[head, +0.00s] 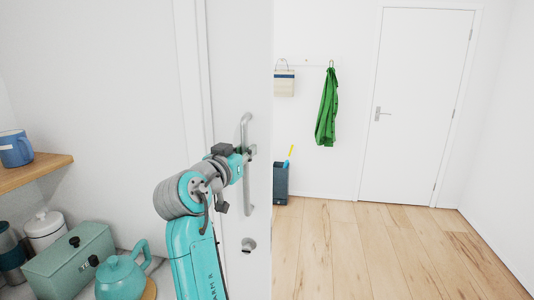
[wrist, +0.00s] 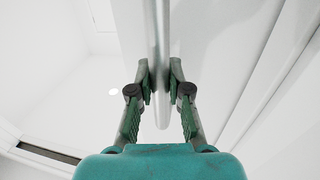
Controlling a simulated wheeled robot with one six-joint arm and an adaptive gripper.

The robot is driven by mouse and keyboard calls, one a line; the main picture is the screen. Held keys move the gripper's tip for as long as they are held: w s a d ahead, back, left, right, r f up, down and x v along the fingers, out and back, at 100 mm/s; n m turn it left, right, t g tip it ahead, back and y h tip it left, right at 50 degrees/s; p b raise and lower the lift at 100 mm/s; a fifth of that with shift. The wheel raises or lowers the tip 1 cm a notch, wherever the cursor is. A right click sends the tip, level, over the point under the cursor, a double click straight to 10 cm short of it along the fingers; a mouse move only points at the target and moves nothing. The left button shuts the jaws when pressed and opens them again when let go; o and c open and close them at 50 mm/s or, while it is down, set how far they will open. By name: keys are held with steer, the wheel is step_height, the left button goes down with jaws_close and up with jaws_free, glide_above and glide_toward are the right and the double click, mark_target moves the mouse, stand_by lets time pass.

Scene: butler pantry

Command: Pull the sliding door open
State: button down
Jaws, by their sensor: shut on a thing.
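The white sliding door (head: 240,60) stands upright in the middle of the head view, with an open gap to its right showing a room beyond. A long vertical metal handle (head: 247,195) is fixed near its right edge. The handle also shows as a pale bar in the wrist view (wrist: 160,40). My gripper (head: 248,152) is at the middle of the handle. In the wrist view its two fingers (wrist: 159,88) are shut on the bar, one on each side. A round lock (head: 248,245) sits on the door below the handle.
To the left, a counter holds a teal teapot (head: 122,277), a green bread box (head: 70,262) and a white canister (head: 45,230). Beyond the gap, the wooden floor (head: 400,250) is clear.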

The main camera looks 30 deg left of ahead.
steer(key=shift+s+a+r, duration=0.1)
steer(key=shift+s+a, duration=0.1)
steer(key=shift+a, duration=0.55)
steer(key=c, duration=1.1)
jaws_free()
steer(key=s+d, duration=0.1)
steer(key=s, duration=1.1)
steer(key=shift+d, duration=0.2)
steer(key=shift+w, duration=0.1)
